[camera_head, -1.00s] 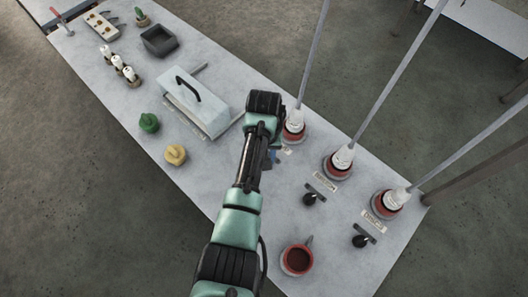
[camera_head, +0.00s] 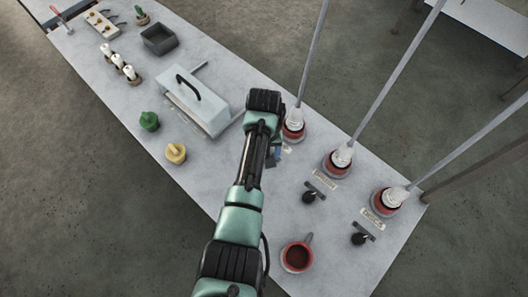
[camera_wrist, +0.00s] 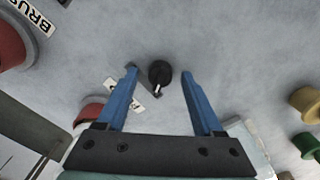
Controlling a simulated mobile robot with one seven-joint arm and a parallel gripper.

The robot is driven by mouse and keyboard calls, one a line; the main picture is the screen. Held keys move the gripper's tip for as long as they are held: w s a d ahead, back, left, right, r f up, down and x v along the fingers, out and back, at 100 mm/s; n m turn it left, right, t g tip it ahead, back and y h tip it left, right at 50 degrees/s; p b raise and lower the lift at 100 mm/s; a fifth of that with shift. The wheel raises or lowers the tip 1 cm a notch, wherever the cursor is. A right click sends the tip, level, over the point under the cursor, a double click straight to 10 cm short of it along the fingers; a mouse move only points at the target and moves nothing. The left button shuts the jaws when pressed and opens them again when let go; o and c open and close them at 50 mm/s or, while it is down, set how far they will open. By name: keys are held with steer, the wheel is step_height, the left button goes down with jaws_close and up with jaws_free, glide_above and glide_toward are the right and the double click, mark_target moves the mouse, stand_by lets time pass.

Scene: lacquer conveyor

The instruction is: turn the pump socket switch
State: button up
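A black round switch knob (camera_wrist: 159,73) with a light pointer mark sits on a dark bar on the grey worktop in the wrist view. My gripper (camera_wrist: 160,80) is open, its blue fingertips to either side of the knob in the picture with clear gaps. I cannot tell how far above the worktop they are. A white label (camera_wrist: 137,104) beside the knob is partly hidden by the left finger, so its word is not readable. In the head view my arm hides this knob; a blue finger of my gripper (camera_head: 276,155) shows near the leftmost red socket (camera_head: 293,131).
Two more red sockets (camera_head: 337,162) (camera_head: 388,200) with rods stand to the right, with black switches (camera_head: 312,194) (camera_head: 361,238) before them. A red mug (camera_head: 297,257) stands near the front. A lidded box (camera_head: 196,101) and green (camera_head: 149,121) and yellow (camera_head: 175,153) knobbed pieces stand left.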

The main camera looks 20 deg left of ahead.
step_height(320, 180, up, 13)
stand_by(0.7)
stand_by(0.4)
